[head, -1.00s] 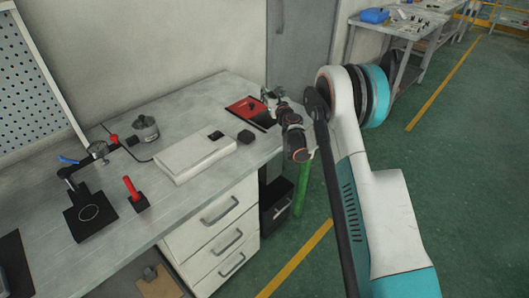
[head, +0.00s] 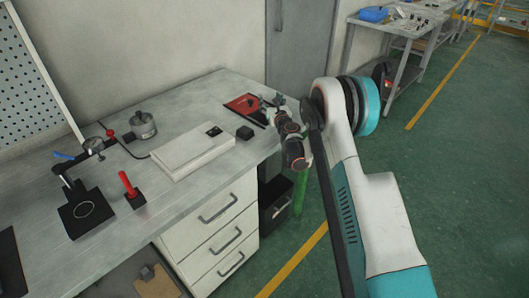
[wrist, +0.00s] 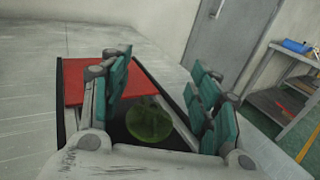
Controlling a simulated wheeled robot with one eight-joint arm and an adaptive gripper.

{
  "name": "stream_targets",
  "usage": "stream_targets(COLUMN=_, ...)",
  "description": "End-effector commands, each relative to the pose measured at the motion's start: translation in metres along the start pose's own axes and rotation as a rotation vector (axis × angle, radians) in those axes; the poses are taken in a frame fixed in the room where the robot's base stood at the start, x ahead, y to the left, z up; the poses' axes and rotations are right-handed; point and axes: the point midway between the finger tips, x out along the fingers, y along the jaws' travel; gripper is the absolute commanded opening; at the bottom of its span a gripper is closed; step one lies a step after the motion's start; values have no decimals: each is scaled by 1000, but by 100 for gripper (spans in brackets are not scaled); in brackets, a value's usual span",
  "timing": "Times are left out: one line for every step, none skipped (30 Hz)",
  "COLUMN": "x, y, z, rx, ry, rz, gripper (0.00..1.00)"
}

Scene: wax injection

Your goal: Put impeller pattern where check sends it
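A translucent green round piece (wrist: 150,122), likely the impeller pattern, lies on the dark part of a red and black tray (wrist: 85,82) in the wrist view. My gripper (wrist: 160,92) is open, its teal-padded fingers on either side of the piece with gaps between. I cannot tell how far above it the fingers are. In the head view the red and black tray (head: 240,104) sits at the far right end of the bench, with my gripper (head: 268,106) over its right side. The green piece is hidden there. The check station seems to be a black plate with a ring (head: 84,213) and a gauge arm.
A white flat box (head: 188,155) and a small black block (head: 244,132) lie between the tray and the left-hand items. A red handle on a black base (head: 130,187) and a metal cylinder (head: 143,125) stand at left. The bench's right edge is close to my arm.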

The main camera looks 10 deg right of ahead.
Motion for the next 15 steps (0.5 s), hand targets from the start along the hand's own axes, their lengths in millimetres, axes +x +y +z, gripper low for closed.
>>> stream_targets(x=0, y=0, z=0, rx=0, ry=0, rz=0, gripper=68)
stream_targets(x=0, y=0, z=0, rx=0, ry=0, rz=0, gripper=68)
stream_targets(x=0, y=0, z=0, rx=0, ry=0, rz=0, gripper=68)
stream_targets(x=0, y=0, z=0, rx=0, ry=0, rz=0, gripper=68)
stream_targets(x=0, y=0, z=0, rx=0, ry=0, rz=0, gripper=68)
stream_targets(x=0, y=0, z=0, rx=0, ry=0, rz=0, gripper=68)
stream_targets(x=0, y=0, z=0, rx=0, ry=0, rz=0, gripper=68)
stream_targets(x=0, y=0, z=0, rx=0, ry=0, rz=0, gripper=68)
stream_targets(x=0, y=0, z=0, rx=0, ry=0, rz=0, gripper=68)
stream_targets(x=0, y=0, z=0, rx=0, ry=0, rz=0, gripper=68)
stream_targets(x=-1, y=0, z=0, rx=0, ry=0, rz=0, gripper=68)
stream_targets(x=-3, y=0, z=0, rx=0, ry=0, rz=0, gripper=68)
stream_targets(x=-5, y=0, z=0, rx=0, ry=0, rz=0, gripper=68)
stream_targets(x=-8, y=0, z=0, rx=0, ry=0, rz=0, gripper=68)
stream_targets(x=-13, y=0, z=0, rx=0, ry=0, rz=0, gripper=68)
